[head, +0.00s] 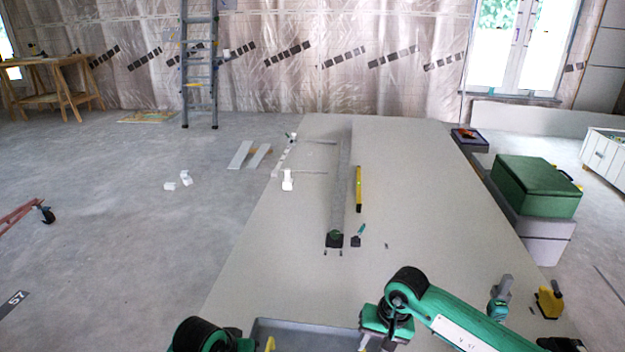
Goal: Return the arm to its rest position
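My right arm (455,315) comes in from the lower right as a green link with a black joint. It bends down near the bottom middle, and I see no gripper fingers at its end. Only a black and green joint of my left arm (203,337) shows at the bottom edge, left of the middle. Its gripper is not visible. I cannot see what either gripper holds, if anything.
A long pale panel surface (430,200) stretches ahead, with a straightedge (341,190), a yellow level (359,188) and small tools on it. A grey tray (300,328) lies close in front. A yellow tool (549,301) and a green box (536,184) are at right. A ladder (199,70) stands behind.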

